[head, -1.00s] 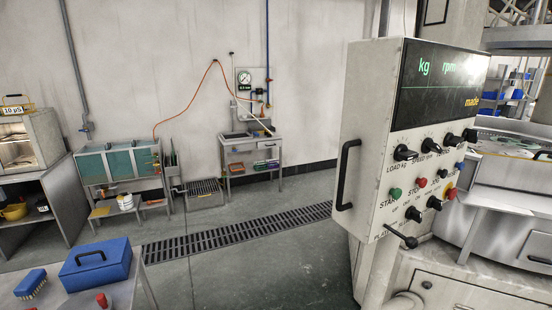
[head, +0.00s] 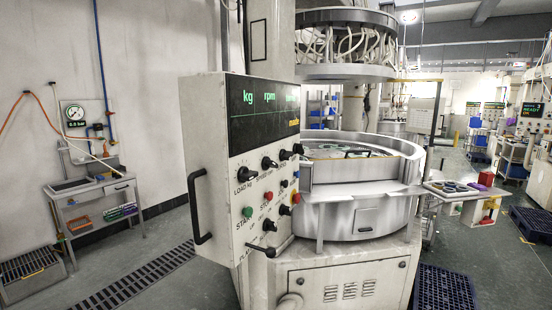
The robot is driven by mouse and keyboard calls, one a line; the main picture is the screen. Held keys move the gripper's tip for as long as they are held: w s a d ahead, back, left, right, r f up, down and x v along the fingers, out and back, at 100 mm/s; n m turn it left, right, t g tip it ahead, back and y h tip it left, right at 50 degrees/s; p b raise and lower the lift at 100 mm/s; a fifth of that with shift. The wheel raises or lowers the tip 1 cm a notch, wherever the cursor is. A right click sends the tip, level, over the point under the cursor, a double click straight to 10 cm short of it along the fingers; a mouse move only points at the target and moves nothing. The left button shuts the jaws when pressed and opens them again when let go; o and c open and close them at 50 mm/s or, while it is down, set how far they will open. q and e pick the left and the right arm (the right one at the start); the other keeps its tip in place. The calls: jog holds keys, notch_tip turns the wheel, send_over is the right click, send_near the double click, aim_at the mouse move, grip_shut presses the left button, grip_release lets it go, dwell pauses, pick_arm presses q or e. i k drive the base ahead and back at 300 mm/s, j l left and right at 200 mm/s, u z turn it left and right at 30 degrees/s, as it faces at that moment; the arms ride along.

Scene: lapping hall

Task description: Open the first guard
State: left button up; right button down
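A large lapping machine stands in the middle of the head view. A curved metal guard (head: 362,218) wraps the front of its round basin, with a small dark handle low on its front. A flat raised panel (head: 368,172) stands at the basin's front rim. I cannot tell which part is the first guard. The control panel (head: 262,185) with knobs, green and red buttons and a black side handle (head: 197,207) stands at the machine's left. Neither of my grippers is in view.
A small sink table (head: 95,198) stands by the left wall. A floor grate (head: 145,280) runs toward the machine. A side table with parts (head: 462,190) stands to the right. Blue pallets (head: 445,288) lie on the floor at the right.

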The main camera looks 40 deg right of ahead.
aim_at(326, 171)
jog(key=z, duration=1.7)
jog(key=i+l+u, duration=0.35)
jog(key=i, duration=0.35)
jog(key=i+l+u, duration=0.4)
jog(key=i+l, duration=0.25)
jog(key=i+l+u, duration=0.35)
jog(key=i+l, duration=0.2)
jog(key=l, duration=0.3)
